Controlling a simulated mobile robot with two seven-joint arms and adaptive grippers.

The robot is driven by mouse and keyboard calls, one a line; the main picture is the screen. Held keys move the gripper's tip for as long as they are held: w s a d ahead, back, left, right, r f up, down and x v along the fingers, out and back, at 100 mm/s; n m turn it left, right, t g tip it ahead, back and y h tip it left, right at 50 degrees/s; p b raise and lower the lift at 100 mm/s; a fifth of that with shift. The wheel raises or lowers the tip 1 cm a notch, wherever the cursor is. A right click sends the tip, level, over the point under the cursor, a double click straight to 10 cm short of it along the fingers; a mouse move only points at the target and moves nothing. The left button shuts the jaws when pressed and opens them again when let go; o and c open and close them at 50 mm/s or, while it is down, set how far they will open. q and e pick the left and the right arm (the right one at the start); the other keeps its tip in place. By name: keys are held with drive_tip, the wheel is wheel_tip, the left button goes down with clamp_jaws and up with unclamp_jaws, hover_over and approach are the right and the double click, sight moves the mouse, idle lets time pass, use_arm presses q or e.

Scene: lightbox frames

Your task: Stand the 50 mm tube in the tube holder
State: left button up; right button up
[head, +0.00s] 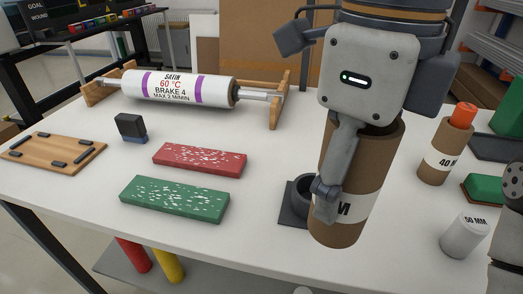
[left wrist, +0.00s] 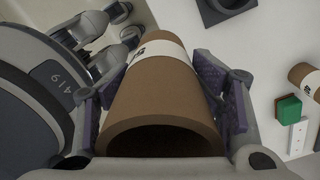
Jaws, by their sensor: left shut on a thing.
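My left gripper (head: 328,190) is shut on a large brown cardboard tube (head: 345,228) with a white label, of which only an "M" shows. The tube hangs roughly upright, its open top near the camera in the left wrist view (left wrist: 160,95), one finger pad on each side. The tube holder (head: 290,215) is a dark ring on a square base on the table; the tube hides its right part in the head view. In the left wrist view the holder (left wrist: 226,8) is at the top, apart from the tube. My right gripper's fingers are not seen.
A 40 mm tube (head: 437,163) with an orange item in its top, a white 50 MM cylinder (head: 464,236) and a green block (head: 484,189) stand at right. Red (head: 199,160) and green (head: 174,203) slabs lie left; a roller (head: 180,89) is behind. Table between slabs and holder is clear.

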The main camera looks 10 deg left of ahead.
use_arm(q)
drive_tip(key=w+f, duration=0.4)
drive_tip(key=w+a+f+b, duration=0.1)
drive_tip(key=w+f, duration=0.3)
drive_tip(key=w, duration=0.1)
drive_tip(key=w+a+f, duration=0.1)
drive_tip(key=w+f, duration=0.4)
drive_tip(key=shift+b, duration=0.35)
drive_tip(key=shift+f, duration=0.25)
drive_tip(key=shift+r, duration=0.2)
drive_tip(key=o, duration=1.3)
drive_tip(key=shift+f, duration=0.1)
drive_tip(key=shift+c, duration=0.2)
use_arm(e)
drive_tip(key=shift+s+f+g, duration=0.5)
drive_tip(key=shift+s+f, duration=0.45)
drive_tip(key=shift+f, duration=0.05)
